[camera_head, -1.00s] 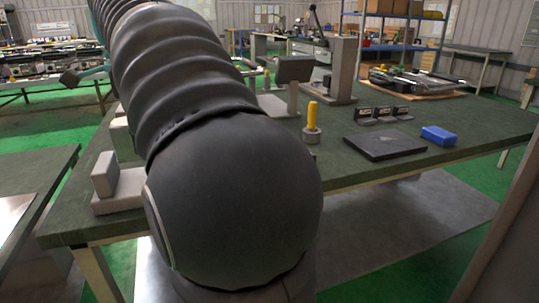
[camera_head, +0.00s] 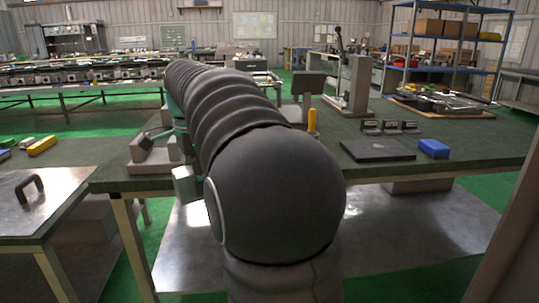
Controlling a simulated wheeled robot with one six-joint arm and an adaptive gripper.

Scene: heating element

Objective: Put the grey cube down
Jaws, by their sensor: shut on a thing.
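The grey cube (camera_head: 185,183) is a small light grey block, tilted, in front of the near edge of the green-topped table (camera_head: 470,150) at its left end. My gripper (camera_head: 190,164) is shut on it. The jaws are mostly hidden behind my dark ribbed arm, with only small teal parts showing around them. The cube overlaps the table edge in this view, with its lower part showing against the floor. I cannot tell its exact distance from the table.
A grey block on a flat base (camera_head: 152,165) stands on the table just left of the cube. A yellow peg (camera_head: 312,120), a dark plate (camera_head: 378,150) and a blue box (camera_head: 433,148) are farther right. A side table with a black handle (camera_head: 30,188) stands at left.

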